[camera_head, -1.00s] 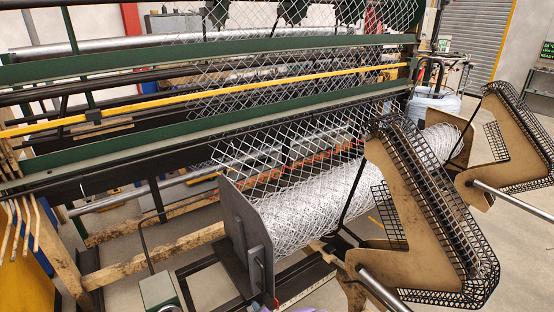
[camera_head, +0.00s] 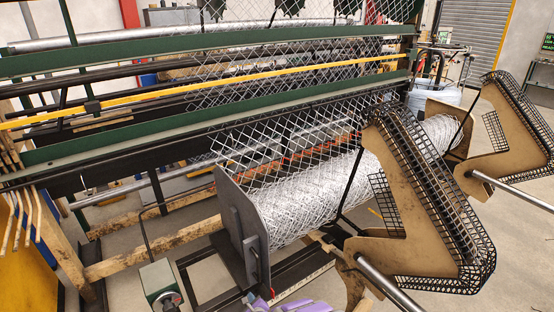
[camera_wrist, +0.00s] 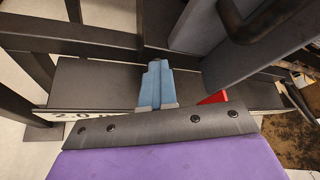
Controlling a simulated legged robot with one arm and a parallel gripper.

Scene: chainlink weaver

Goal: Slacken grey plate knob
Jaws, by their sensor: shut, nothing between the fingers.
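The grey plate (camera_head: 228,212) stands upright at the near end of the mesh roll (camera_head: 310,200), with a grey bar-like part (camera_head: 252,258) on its outer face. I cannot tell whether that part is the knob. In the wrist view, a grey slab (camera_wrist: 255,65), apparently the same plate, fills the upper right, with a dark curved handle (camera_wrist: 262,22) in front. My gripper (camera_wrist: 155,68) has pale blue fingers, shut and empty, left of the slab and apart from the handle. Its purple body also shows at the bottom of the head view (camera_head: 292,307).
Dark frame rails (camera_wrist: 95,82) lie beneath my fingers, with a white scale strip (camera_wrist: 75,116) and a red piece (camera_wrist: 214,98) nearby. A tan bracket with black grid guards (camera_head: 425,200) stands right of the roll. A green box (camera_head: 160,282) is at lower left.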

